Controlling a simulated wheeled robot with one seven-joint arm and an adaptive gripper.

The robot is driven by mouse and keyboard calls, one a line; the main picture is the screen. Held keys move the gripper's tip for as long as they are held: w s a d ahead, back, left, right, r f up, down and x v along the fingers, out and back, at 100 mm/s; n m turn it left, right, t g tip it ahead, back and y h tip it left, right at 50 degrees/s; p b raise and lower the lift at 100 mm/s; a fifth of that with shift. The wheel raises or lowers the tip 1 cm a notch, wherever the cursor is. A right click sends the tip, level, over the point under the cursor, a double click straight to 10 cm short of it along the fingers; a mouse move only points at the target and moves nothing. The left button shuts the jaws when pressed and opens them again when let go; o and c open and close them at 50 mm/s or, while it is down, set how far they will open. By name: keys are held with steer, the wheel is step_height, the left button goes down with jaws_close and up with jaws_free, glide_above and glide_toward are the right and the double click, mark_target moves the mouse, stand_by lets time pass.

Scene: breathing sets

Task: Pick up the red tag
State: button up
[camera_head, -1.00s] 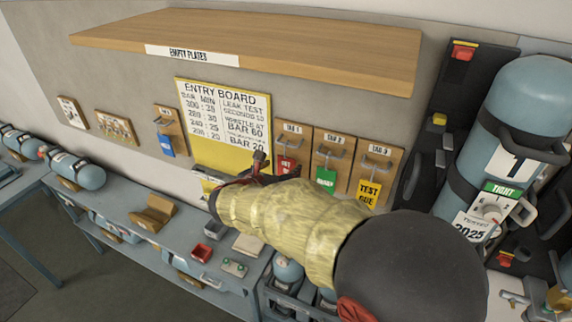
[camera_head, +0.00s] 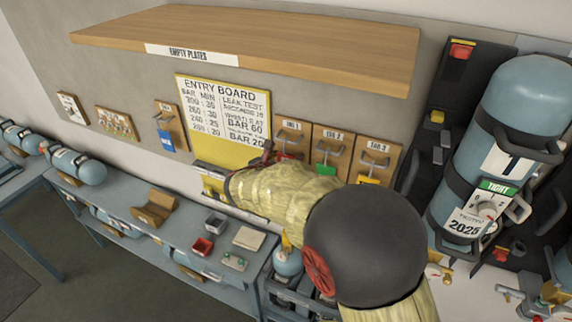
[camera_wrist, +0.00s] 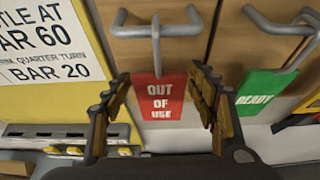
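The red tag (camera_wrist: 158,101), lettered "OUT OF USE", hangs from a metal hook (camera_wrist: 155,35) on the wooden TAG 1 board (camera_head: 292,132). In the wrist view my gripper (camera_wrist: 160,97) is open, with one finger on each side of the tag and a gap visible near both edges. I cannot tell how deep the fingers reach around it. In the head view my gripper (camera_head: 268,158) is at the TAG 1 board, and my arm hides most of the tag.
A green "READY" tag (camera_wrist: 262,88) hangs just right of the gripper, and a yellow tag (camera_head: 369,180) hangs further right. The entry board (camera_wrist: 45,40) is on the left. A wooden shelf (camera_head: 250,45) juts out above. A bench (camera_head: 190,245) with small trays stands below.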

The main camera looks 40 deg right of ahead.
steer(key=c, duration=0.6)
steer(key=shift+r, duration=0.1)
steer(key=shift+c, duration=0.6)
